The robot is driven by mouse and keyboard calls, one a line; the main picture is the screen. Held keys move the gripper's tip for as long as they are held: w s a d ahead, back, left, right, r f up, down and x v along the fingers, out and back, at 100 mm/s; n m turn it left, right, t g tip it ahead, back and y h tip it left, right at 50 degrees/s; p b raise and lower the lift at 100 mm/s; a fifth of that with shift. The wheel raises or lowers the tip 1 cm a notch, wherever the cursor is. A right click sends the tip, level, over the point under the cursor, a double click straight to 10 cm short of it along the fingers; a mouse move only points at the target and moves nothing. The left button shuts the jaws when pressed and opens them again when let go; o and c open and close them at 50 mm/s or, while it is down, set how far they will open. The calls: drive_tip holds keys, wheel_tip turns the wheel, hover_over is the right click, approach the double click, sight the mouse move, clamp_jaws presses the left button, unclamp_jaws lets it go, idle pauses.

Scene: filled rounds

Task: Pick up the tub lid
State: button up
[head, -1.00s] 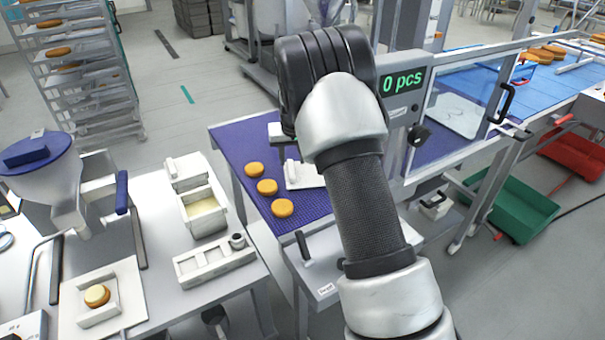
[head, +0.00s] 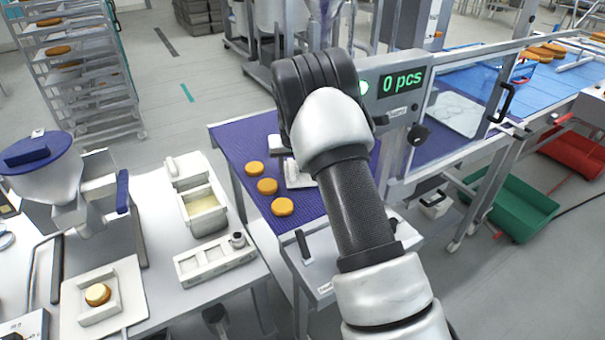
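The tub (head: 207,222) is a white open box with pale yellow filling, standing on the white worktop left of centre. A pale lid-like piece with a raised grip (head: 188,170), which looks like the tub lid, lies at the tub's far end. My arm reaches up the middle of the head view, over the purple belt, to the right of the tub and apart from it. A small pale part of my gripper (head: 274,143) seems to show beside the black wrist. Its fingers are hidden or too small to make out, so its opening cannot be told.
A white tray with compartments (head: 214,260) and a small dark-topped cup (head: 238,240) are in front of the tub. A hopper (head: 42,170) stands to the left. Several round cakes lie on the purple belt (head: 232,152).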

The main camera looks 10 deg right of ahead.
clamp_jaws()
drive_tip(key=shift+r, duration=0.1)
